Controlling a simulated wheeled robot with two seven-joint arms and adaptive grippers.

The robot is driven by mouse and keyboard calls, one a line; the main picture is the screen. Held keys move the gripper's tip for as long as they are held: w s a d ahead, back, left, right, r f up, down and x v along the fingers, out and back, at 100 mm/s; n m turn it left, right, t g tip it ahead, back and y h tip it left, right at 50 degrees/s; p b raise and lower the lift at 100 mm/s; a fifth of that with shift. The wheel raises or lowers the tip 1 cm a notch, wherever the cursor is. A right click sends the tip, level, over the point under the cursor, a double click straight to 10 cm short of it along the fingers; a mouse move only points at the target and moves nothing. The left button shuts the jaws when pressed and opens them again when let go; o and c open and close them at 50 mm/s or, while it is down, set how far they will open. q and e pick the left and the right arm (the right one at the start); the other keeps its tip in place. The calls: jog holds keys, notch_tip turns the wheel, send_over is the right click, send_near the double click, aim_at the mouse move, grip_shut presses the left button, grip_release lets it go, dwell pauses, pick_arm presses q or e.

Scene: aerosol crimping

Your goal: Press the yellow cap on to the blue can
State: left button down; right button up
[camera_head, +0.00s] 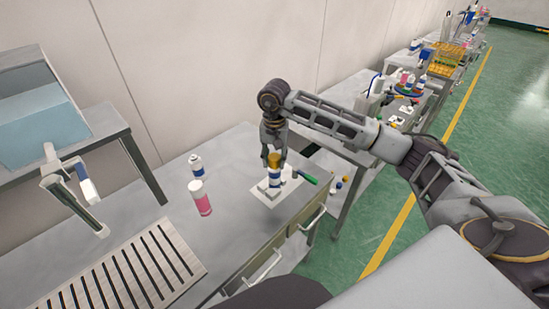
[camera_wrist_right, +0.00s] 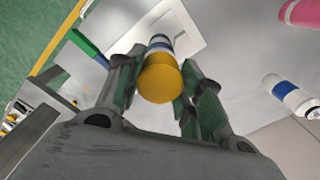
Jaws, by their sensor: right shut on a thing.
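The yellow cap (camera_head: 274,160) sits at the top of the blue can (camera_head: 274,179), a white can with a blue band, at the right end of the table. My right gripper (camera_head: 273,150) comes down from above and is shut on the yellow cap. In the right wrist view the yellow cap (camera_wrist_right: 160,79) is between the fingers, with the blue-banded can (camera_wrist_right: 160,43) behind it. The can looks upright on a white plate (camera_head: 290,186). I cannot tell how far the cap is down on the can. My left gripper is not in view.
A pink-and-white can (camera_head: 200,198) and a white can with a blue band (camera_head: 196,165) stand left of the plate. A green handle (camera_head: 307,178) is close right of the blue can. A slatted rack (camera_head: 135,268) lies at front left. Small coloured pieces lie on the right.

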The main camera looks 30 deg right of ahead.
aim_at(275, 156)
jog(key=shift+b, duration=0.5)
dwell(1.1)
dwell(0.3)
jog(key=o, duration=0.7)
jog(key=shift+o, duration=0.3)
jog(key=o, duration=0.5)
jog(key=shift+r, duration=0.15)
jog(key=shift+r+p, duration=1.4)
jog(key=shift+r, duration=1.95)
